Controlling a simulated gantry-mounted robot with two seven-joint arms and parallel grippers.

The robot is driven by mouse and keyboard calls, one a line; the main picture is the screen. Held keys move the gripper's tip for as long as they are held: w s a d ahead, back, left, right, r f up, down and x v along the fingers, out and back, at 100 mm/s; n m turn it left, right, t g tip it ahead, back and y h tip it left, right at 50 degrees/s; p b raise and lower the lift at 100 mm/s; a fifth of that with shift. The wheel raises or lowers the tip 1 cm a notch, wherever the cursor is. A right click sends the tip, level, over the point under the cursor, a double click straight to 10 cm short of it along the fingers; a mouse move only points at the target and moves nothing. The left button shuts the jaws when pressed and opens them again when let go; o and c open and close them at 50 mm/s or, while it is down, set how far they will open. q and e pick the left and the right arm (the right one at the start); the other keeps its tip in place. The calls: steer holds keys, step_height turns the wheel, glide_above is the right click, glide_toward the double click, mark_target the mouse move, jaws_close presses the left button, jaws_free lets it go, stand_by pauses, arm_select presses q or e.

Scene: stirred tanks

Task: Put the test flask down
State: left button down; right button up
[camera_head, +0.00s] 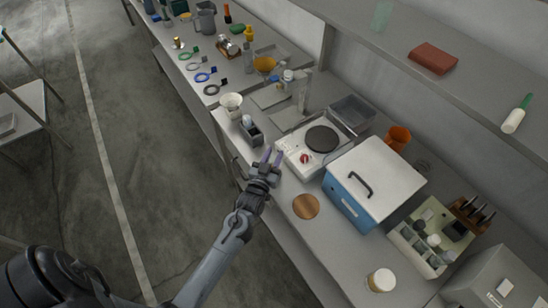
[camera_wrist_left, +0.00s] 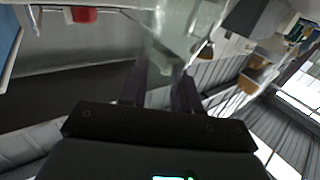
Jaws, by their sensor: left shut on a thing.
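My left gripper (camera_head: 268,160) reaches over the front edge of the bench, just in front of the hotplate (camera_head: 308,150). In the left wrist view its two dark fingers (camera_wrist_left: 160,88) are shut on a clear glass vessel, which I take to be the test flask (camera_wrist_left: 188,28). The glass extends from between the fingertips to the top of that view, where it is cut off. In the head view I cannot make out the flask at the fingers. My right gripper is not in view.
A round brown cork mat (camera_head: 306,206) lies on the bench right of the gripper, with bare bench around it. A blue and white box (camera_head: 375,180) stands behind it. A small dark rack (camera_head: 251,132) and white cup (camera_head: 231,104) stand left. A lidded jar (camera_head: 381,280) stands at right.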

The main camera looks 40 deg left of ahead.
arm_select(q)
steer(key=shift+f, duration=0.1)
steer(key=c, duration=0.8)
jaws_free()
steer(key=shift+f+b, duration=0.2)
steer(key=shift+b, duration=0.4)
steer(key=p+v, duration=0.3)
steer(key=v, duration=0.1)
steer(key=shift+r+p, duration=0.35)
steer(key=s+d+r+m+g+h+p, duration=0.1)
steer(key=s+d+m+g+h, duration=0.1)
steer(key=s, duration=0.6)
steer(key=s+d+r+m+g+h+p, duration=0.1)
steer(key=s+d+r+m+g+h, duration=0.1)
steer(key=s+d+g, duration=0.3)
steer(key=s+d+r+m+g+h, duration=0.1)
steer(key=s+d+g, duration=0.3)
steer(key=s, duration=0.7)
steer(key=shift+s+d+r+m+g+h+p, duration=0.2)
steer(key=shift+r+m+g+h+p, duration=0.25)
steer(key=shift+g, duration=0.75)
